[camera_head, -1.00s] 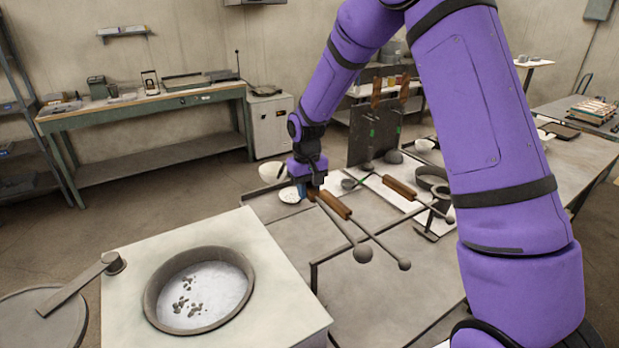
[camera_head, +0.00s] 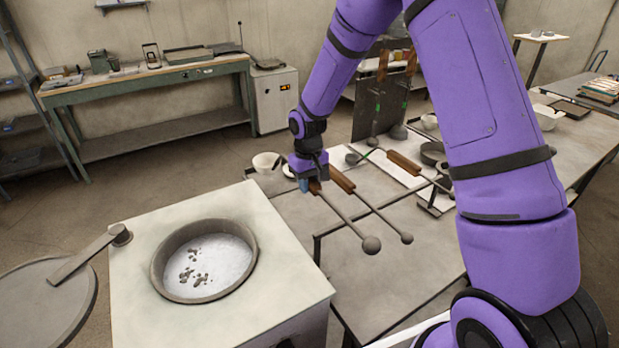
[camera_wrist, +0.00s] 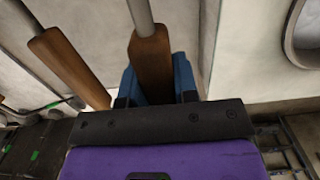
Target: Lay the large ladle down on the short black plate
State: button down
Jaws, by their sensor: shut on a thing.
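My gripper (camera_head: 314,186) is shut on the wooden handle of a ladle, and its blue fingers show on both sides of the handle in the wrist view (camera_wrist: 158,85). The held ladle's long grey rod slopes down to the right to a round dark bowl (camera_head: 371,245), over or on the grey table; contact is unclear. A second ladle (camera_head: 407,238) lies close beside it on the right, and its wooden handle (camera_wrist: 68,66) is left of mine in the wrist view. I cannot surely pick out the short black plate; a small dark bracket (camera_head: 436,208) stands farther right.
A furnace box with a round opening (camera_head: 205,260) is at left, its round lid (camera_head: 50,300) swung aside. A dark upright board (camera_head: 377,108) stands behind the table (camera_head: 385,290). A third ladle's handle (camera_head: 404,162), white bowl (camera_head: 267,163) and thin dark rail (camera_head: 317,243) are nearby.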

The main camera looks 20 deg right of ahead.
jog(key=shift+f, duration=2.15)
jog(key=c, duration=0.8)
grip_release()
jog(key=r, duration=1.1)
jog(key=shift+w+r, duration=0.2)
jog(key=shift+w, duration=0.1)
notch_tip(320, 180, up, 6)
jog(key=shift+r, duration=0.2)
